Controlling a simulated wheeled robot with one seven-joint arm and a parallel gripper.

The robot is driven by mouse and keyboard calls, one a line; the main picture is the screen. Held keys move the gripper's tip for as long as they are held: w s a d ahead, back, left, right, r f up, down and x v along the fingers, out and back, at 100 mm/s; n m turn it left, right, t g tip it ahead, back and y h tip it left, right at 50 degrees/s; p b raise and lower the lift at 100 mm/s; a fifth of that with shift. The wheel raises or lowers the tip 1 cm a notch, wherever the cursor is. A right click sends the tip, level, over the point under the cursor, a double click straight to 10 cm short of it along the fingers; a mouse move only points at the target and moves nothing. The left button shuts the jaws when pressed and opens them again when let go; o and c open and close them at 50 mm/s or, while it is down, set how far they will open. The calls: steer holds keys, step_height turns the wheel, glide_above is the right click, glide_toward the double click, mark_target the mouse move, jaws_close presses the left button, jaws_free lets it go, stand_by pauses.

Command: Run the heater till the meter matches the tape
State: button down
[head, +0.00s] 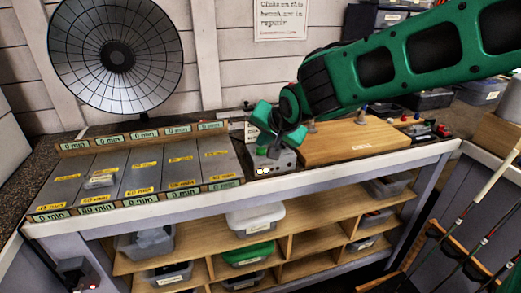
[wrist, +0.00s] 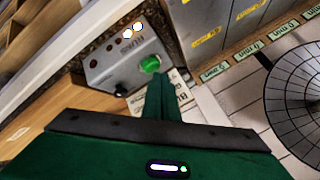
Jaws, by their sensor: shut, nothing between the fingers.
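A round dish heater (head: 117,58) with a dark grid face stands at the back left; it also shows in the wrist view (wrist: 300,90). A grey control box (head: 276,162) sits on the bench. In the wrist view it has a green button (wrist: 150,64), dark knobs or holes and two bright white spots. My gripper (head: 268,148) is shut and empty above the box. In the wrist view its fingertips (wrist: 162,82) are close to the green button; I cannot tell whether they touch. Yellow tapes (head: 137,192) mark the grey bays.
The grey bays (head: 66,187) carry green-edged "0 min" strips. A wooden board (head: 350,143) lies right of the control box. Shelves with bins (head: 255,219) are below the bench. Golf clubs (head: 480,240) stand in a rack at the right.

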mark_target(263, 152)
steer(key=shift+f, duration=0.5)
stand_by(0.6)
stand_by(0.3)
steer(key=shift+r, duration=0.95)
steer(key=shift+r, duration=2.5)
